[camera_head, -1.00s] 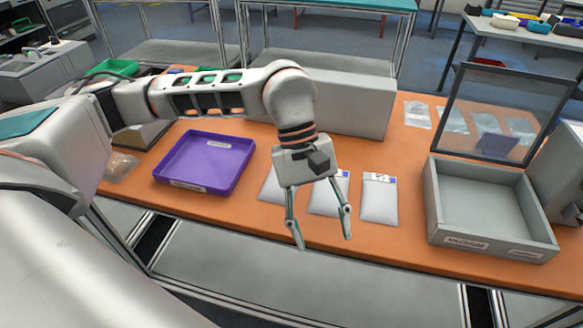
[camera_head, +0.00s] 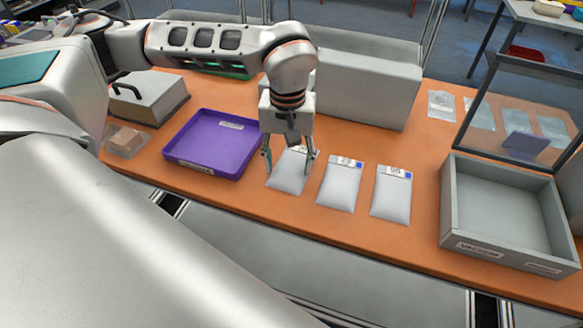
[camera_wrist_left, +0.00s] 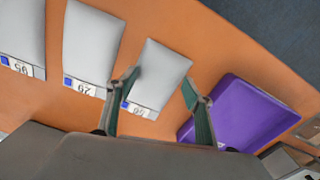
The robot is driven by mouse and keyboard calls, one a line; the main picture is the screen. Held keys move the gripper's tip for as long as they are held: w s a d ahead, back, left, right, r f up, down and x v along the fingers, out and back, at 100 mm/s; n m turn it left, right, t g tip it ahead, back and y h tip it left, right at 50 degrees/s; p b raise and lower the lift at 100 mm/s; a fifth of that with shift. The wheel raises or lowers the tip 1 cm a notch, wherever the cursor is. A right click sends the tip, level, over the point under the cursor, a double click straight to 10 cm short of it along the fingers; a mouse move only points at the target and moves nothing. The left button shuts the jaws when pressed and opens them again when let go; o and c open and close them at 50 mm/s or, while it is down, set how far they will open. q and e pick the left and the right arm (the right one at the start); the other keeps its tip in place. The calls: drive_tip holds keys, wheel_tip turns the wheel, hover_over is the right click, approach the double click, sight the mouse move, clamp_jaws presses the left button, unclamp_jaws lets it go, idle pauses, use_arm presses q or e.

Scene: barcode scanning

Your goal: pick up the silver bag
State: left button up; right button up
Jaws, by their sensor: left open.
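Three silver-white bags with printed labels lie flat in a row on the orange table. The left bag (camera_head: 289,176) is under my left gripper (camera_head: 290,168); the middle bag (camera_head: 339,187) and the right bag (camera_head: 391,196) lie to its right. My left gripper is open, pointing down, with its fingers at either side of the left bag's upper part. My right gripper is not in view.
A purple tray (camera_head: 168,151) stands just left of the left bag. A grey vacuum box (camera_head: 480,246) with a raised clear lid stands at right. A long grey box (camera_head: 365,92) stands behind the bags. Clear packets (camera_head: 441,104) lie at the back right.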

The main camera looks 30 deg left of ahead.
use_arm(q)
drive_tip(key=shift+f, duration=0.8)
drive_tip(key=shift+w, duration=0.1)
drive_tip(key=c, duration=1.2)
drive_tip(key=shift+r, duration=0.1)
drive_tip(key=shift+c, duration=0.2)
